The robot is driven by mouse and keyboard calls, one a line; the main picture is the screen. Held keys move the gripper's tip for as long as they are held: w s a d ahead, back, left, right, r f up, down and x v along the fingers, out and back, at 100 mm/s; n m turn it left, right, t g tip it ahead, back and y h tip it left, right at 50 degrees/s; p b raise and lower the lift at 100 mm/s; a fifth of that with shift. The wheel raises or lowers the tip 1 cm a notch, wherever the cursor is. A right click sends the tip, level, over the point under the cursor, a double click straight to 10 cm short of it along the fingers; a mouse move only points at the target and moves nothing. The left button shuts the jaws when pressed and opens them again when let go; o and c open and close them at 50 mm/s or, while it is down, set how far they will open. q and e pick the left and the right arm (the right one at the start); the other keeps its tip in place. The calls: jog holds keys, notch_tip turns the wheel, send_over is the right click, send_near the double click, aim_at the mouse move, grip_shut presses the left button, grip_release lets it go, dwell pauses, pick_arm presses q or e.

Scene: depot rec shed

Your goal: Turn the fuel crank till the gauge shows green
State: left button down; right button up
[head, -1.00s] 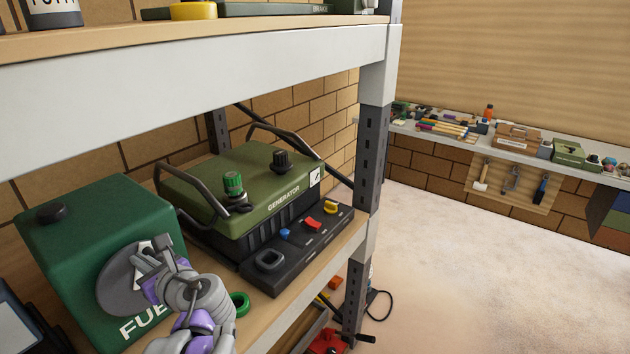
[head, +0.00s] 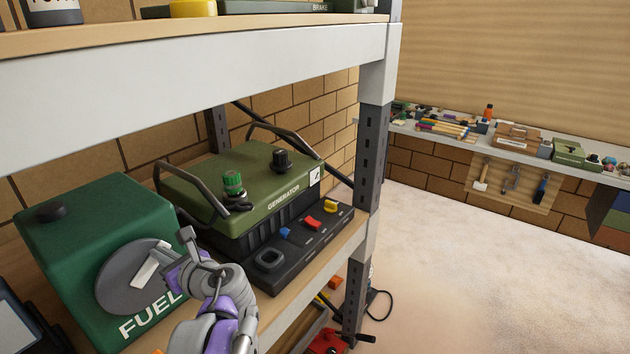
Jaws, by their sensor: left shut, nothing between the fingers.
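The green fuel box (head: 92,222), lettered FUEL, stands on the shelf at the left. A grey disc (head: 112,285) is on its front, with a pale bar (head: 150,264) across it that looks like the crank. My left gripper (head: 186,246) is shut and empty, at the disc's right edge beside the bar's upper end. I cannot tell whether it touches the bar. I make out no gauge showing green; a small white plate with a black mark (head: 315,177) is on the generator's end. My right gripper is not in view.
The green generator (head: 262,185) stands right of the fuel box, with a dark panel of coloured switches (head: 300,238) in front. A grey shelf beam (head: 200,88) runs overhead and a post (head: 372,150) stands at the right. Open floor (head: 460,270) lies beyond.

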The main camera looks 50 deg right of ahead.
pick_arm(q)
jog(key=shift+d+f, duration=0.1)
jog(key=shift+f, duration=0.1)
jog(key=shift+d+f+b, duration=0.3)
jog(key=shift+d+f, duration=0.25)
jog(key=shift+f, duration=0.1)
jog(key=shift+d, duration=0.1)
